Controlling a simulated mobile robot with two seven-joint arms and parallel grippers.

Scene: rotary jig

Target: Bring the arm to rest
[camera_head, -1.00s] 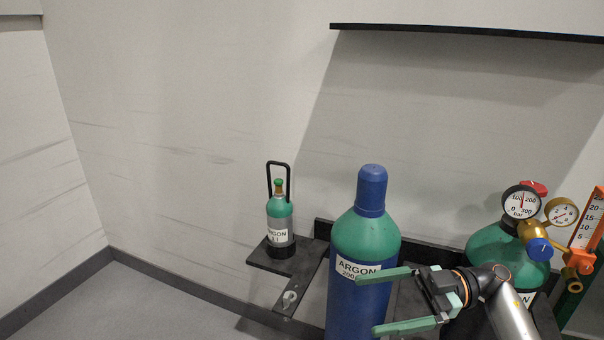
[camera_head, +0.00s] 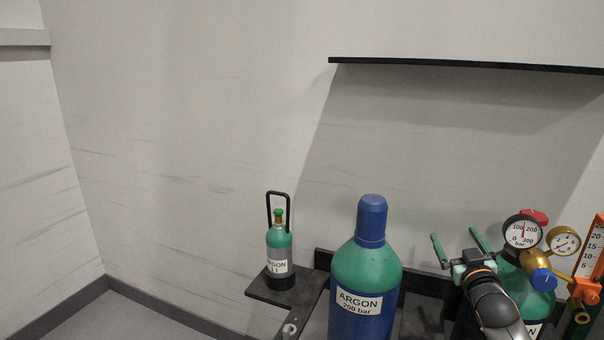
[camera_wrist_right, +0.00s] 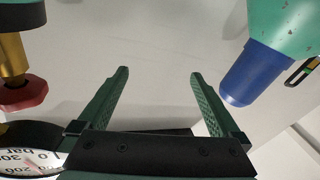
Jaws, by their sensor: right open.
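My right gripper (camera_head: 459,246) is open and empty, its green fingers pointing up and back toward the wall. It is right of the large argon cylinder (camera_head: 366,268), which has a blue cap, and in front of the green cylinder with the regulator (camera_head: 524,284), partly hiding it. In the right wrist view the open fingers (camera_wrist_right: 158,90) have only bare wall between them. The blue cap (camera_wrist_right: 252,73) shows to their right, apart from them. A red knob (camera_wrist_right: 24,93) and part of a gauge (camera_wrist_right: 30,162) show at the left. My left gripper is not in view.
A small argon bottle (camera_head: 278,248) with a black handle stands on a dark ledge (camera_head: 262,289). Gauges (camera_head: 523,232) and an orange flow meter (camera_head: 590,262) are close right of my gripper. A black shelf (camera_head: 460,65) is above. The wall space between is clear.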

